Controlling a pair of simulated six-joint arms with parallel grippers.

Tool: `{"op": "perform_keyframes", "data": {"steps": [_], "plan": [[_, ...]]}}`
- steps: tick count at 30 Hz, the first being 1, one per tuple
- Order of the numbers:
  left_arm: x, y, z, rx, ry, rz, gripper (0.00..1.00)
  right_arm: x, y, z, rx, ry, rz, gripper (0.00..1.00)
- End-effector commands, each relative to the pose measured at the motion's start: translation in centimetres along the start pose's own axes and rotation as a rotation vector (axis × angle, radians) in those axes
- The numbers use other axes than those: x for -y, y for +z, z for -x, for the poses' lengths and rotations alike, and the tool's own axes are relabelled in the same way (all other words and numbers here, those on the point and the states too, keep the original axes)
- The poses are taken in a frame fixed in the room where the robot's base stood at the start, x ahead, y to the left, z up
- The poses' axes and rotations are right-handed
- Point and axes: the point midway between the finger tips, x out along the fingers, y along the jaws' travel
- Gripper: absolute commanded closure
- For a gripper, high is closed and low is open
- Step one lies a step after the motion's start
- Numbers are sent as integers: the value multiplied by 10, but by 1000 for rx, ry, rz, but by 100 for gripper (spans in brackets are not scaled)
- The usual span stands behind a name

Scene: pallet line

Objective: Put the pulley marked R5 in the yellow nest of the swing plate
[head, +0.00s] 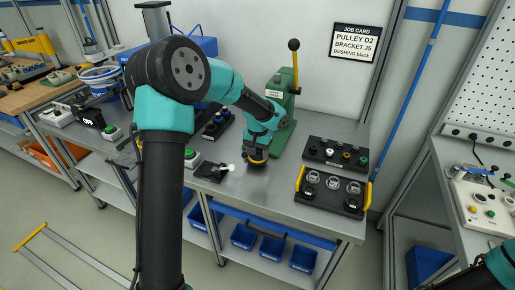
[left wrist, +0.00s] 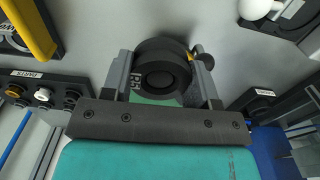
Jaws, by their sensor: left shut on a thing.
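My left gripper (head: 257,158) is shut on a dark round pulley (left wrist: 163,72), held between its two grey fingers. A small white tag (left wrist: 134,82) by the pulley seems to read R5. In the head view the gripper is low over the bench in front of the green press (head: 283,100). A bit of yellow (left wrist: 190,56) and a small dark knob show beside the pulley. The nest is mostly hidden, and I cannot tell whether the pulley touches it.
A black tray (head: 325,209) with yellow handles and a rack of small parts (head: 308,154) stand to the right. A black fixture with a white knob (head: 231,167) lies left of the gripper. A job card (head: 355,42) hangs on the wall and names pulley D2.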

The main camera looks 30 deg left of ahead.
Motion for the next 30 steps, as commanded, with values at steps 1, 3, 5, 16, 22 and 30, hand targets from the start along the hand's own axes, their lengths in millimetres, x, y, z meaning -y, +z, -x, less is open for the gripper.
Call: {"op": "perform_keyframes", "data": {"steps": [1,3,5,16,22,30], "plan": [[4,-10,-2,0,0,3,73,0,0,0,0,0,0,57],[10,-22,-3,-1,0,2,73,0,0,0,0,0,0,57],[14,-33,-4,-1,-1,1,73,0,0,0,0,0,0,57],[27,-63,-6,1,-1,-1,73,0,0,0,0,0,0,57],[27,-63,-6,0,-1,-1,73,0,0,0,0,0,0,57],[30,-68,-26,3,0,-1,73,0,0,0,0,0,0,57]]}}
